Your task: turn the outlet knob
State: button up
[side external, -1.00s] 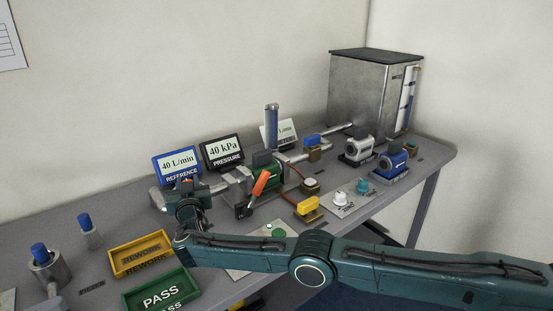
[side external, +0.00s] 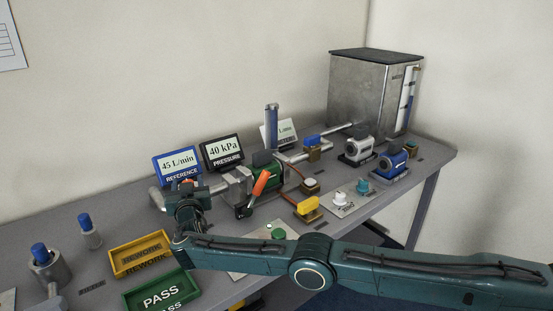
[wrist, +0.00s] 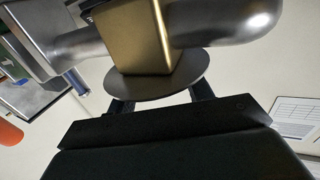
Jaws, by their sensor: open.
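In the wrist view, a flat grey disc, which looks like the outlet knob (wrist: 157,88), sits against a brass valve block (wrist: 140,38) on a steel pipe (wrist: 222,22). My gripper (wrist: 161,98) is open, with its two dark fingers reaching up to the disc, one toward each side. The fingertips are hidden by the disc, so I cannot tell if they touch it. In the side external view, my gripper (side external: 187,188) is at the left end of the pipe line, where my wrist hides the knob. The blue-framed reference display (side external: 177,164) reads 45 L/min.
An orange lever (side external: 261,182) stands close to the right of my gripper. The black pressure display (side external: 223,152) behind reads 40 kPa. A yellow rework tray (side external: 117,265) and a green pass tray (side external: 132,300) lie in front on the left.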

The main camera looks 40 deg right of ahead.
jog(key=shift+s+a, duration=0.15)
jog(key=v, duration=0.7)
dwell(0.7)
jog(key=shift+s, duration=0.1)
jog(key=shift+s+r+n, duration=0.1)
jog(key=shift+s+n, duration=0.1)
jog(key=shift+n, duration=0.1)
dwell(0.3)
jog(key=shift+s+d+n+t+y, duration=0.2)
jog(key=shift+s+d+n+y, duration=0.4)
jog(key=shift+s+y, duration=0.65)
jog(key=shift+s+d+n+t+y, duration=0.2)
jog(key=shift+s+d+n+y, duration=0.45)
jog(key=shift+s+y, duration=0.6)
jog(key=shift+s+d+n+t+y, duration=0.2)
jog(key=shift+s+d+n+y, duration=0.2)
jog(key=shift+s+n+y, duration=0.8)
jog(key=shift+s+m, duration=0.15)
jog(key=shift+m, duration=0.3)
jog(key=shift+w+a, duration=0.15)
jog(key=shift+w, duration=3.25)
jog(key=shift+w+a, duration=0.1)
jog(key=shift+w, duration=3.3)
